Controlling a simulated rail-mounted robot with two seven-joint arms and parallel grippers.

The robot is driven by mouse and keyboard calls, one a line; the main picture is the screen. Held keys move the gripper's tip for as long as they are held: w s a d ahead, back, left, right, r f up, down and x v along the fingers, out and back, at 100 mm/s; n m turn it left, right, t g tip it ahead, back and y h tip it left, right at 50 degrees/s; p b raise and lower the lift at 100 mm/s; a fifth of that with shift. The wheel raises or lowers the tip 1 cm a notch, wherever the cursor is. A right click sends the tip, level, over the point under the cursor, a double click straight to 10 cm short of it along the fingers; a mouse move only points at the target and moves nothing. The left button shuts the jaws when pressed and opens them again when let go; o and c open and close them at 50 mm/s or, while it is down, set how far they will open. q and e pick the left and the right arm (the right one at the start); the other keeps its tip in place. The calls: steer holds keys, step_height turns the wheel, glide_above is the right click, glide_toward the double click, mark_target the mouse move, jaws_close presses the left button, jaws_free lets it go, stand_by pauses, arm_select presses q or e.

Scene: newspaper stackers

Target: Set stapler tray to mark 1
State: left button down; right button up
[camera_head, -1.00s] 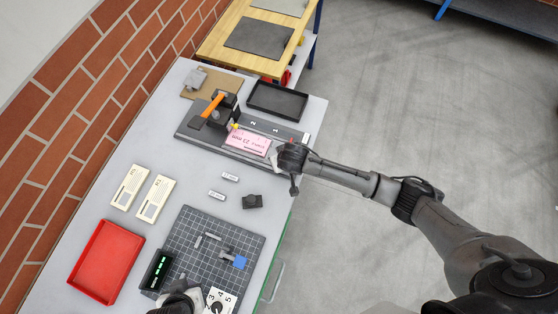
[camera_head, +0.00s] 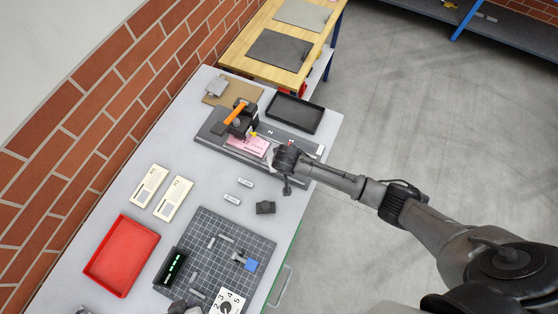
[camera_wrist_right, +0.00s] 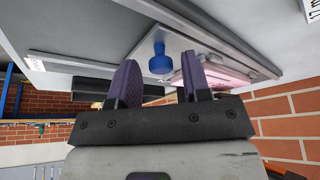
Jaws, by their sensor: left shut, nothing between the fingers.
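A black stapler (camera_head: 241,120) with an orange lever stands on a long dark grey base (camera_head: 215,128) at the bench's far end. A pink card (camera_head: 249,145) lies on this base in front of it. Small white number labels (camera_head: 270,132) sit along the base; one reads 2. My right gripper (camera_head: 282,160) is beside the pink card. In the right wrist view its fingers (camera_wrist_right: 160,86) are apart, with a blue knob (camera_wrist_right: 160,62) visible beyond them and nothing clearly held. My left gripper (camera_head: 182,307) shows only partly at the bottom edge, shut.
A black tray (camera_head: 295,113) lies beyond the base. A red tray (camera_head: 121,256), two cream cards (camera_head: 160,192), a small black block (camera_head: 265,208) and a dark grid mat (camera_head: 225,235) with small parts lie nearer. A numbered dial card (camera_head: 227,302) is at the mat's near edge.

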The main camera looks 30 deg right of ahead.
steer(key=shift+o, duration=0.4)
steer(key=shift+r, duration=0.1)
steer(key=shift+s+r, duration=0.15)
steer(key=shift+r, duration=0.1)
steer(key=d+v, duration=0.1)
steer(key=v, duration=1.2)
steer(key=shift+a+p, duration=0.45)
steer(key=shift+a, duration=0.05)
